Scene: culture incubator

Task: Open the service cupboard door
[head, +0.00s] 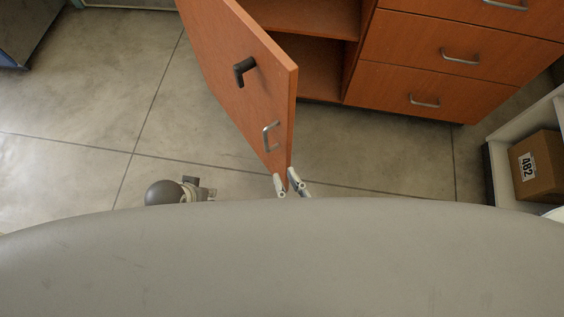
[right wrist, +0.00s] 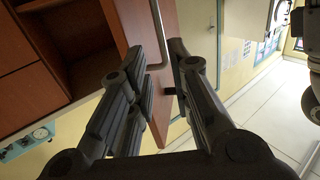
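The orange wood cupboard door (head: 245,85) stands swung well out from its cabinet in the head view. Its face carries a black handle (head: 244,70) and a silver bar handle (head: 268,136). My right gripper (head: 289,182) is at the door's near lower end, its fingers apart on either side of the edge. In the right wrist view the door panel (right wrist: 165,115) and a silver bar (right wrist: 159,32) show between the spread fingers; whether either finger touches is unclear. Part of my left arm's end (head: 185,191) shows at the lower left; its fingers cannot be made out.
The open cupboard compartment (head: 308,70) shows shelves. Closed drawers (head: 415,90) with silver handles stand right of it. A white shelf unit (head: 506,160) with a cardboard box (head: 538,165) marked 482 is at far right. Concrete floor (head: 90,110) left of the door is clear.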

